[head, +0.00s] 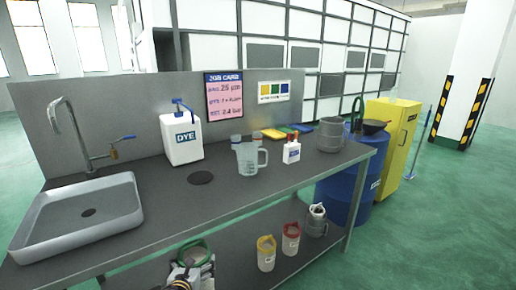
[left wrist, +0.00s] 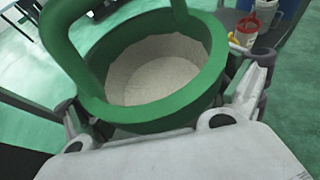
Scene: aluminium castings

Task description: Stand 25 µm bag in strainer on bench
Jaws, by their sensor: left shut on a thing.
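My left gripper (head: 188,274) is low at the front edge of the bench (head: 225,205). It is shut on a green-rimmed filter bag (head: 196,252). In the left wrist view the bag (left wrist: 150,115) shows its green ring, looped handle and pale, hollow inside, with a finger on each side. The bag's lower body is hidden. A grey metal cylinder (head: 329,136), which looks like the strainer, stands upright at the bench's right end, apart from the bag. The job card (head: 223,95) behind the bench appears to read 25 µm. My right gripper is not in view.
On the bench are a sink (head: 75,215), a dye container (head: 181,138), a clear jug (head: 249,156) and a small white bottle (head: 291,151). A blue drum (head: 345,195) is at right.

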